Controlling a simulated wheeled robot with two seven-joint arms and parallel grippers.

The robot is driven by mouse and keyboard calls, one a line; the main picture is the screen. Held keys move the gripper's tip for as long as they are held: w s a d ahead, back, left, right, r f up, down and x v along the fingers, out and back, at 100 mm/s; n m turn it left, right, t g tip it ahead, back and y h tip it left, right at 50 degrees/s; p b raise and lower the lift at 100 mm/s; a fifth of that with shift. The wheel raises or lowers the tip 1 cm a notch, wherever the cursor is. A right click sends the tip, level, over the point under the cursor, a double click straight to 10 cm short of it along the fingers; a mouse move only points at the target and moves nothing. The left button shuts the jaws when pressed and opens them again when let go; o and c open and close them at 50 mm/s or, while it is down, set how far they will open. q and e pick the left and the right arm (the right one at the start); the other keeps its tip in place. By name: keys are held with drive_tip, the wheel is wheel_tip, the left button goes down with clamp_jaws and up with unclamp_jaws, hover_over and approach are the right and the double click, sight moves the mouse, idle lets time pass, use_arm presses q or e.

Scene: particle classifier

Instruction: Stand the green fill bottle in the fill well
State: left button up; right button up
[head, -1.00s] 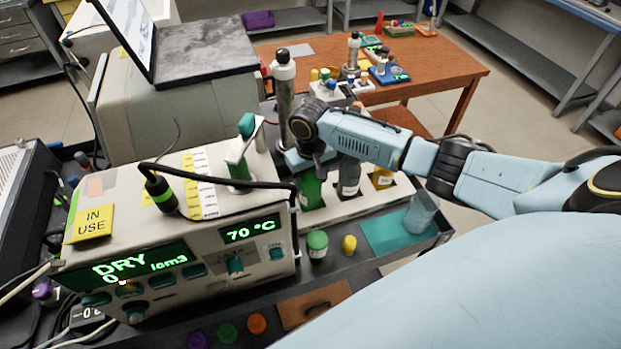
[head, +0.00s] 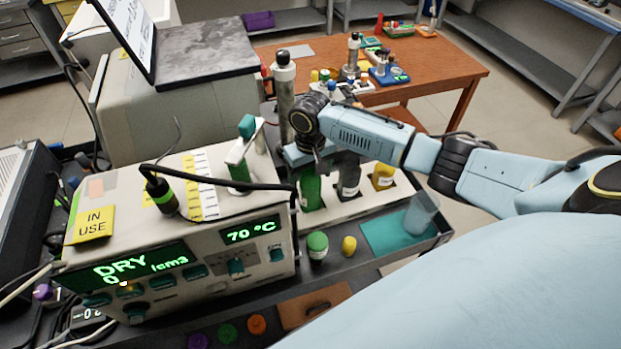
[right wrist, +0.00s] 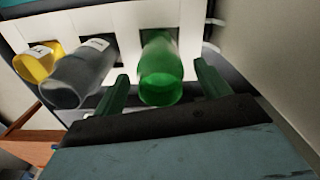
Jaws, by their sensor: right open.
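The green fill bottle (head: 311,190) stands in the left well of the white rack (head: 345,209), beside the grey bottle. In the right wrist view the green bottle (right wrist: 160,75) lies between the two fingers, with a gap on either side. My right gripper (right wrist: 160,92) is open around it; in the head view the gripper (head: 312,168) is above and at the bottle, hiding its top. I cannot tell how deep the bottle sits. My left gripper does not show.
A grey bottle (head: 349,178) and a yellow bottle (head: 383,176) stand in the other wells. The instrument (head: 180,250) stands close on the left. A green-capped jar (head: 317,246), a small yellow piece (head: 349,246) and a clear cup (head: 421,214) are in front and right.

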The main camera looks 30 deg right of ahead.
wheel_tip(320, 180, up, 10)
drive_tip(key=shift+r+p, duration=0.1)
drive_tip(key=shift+p, duration=0.25)
idle(2.4)
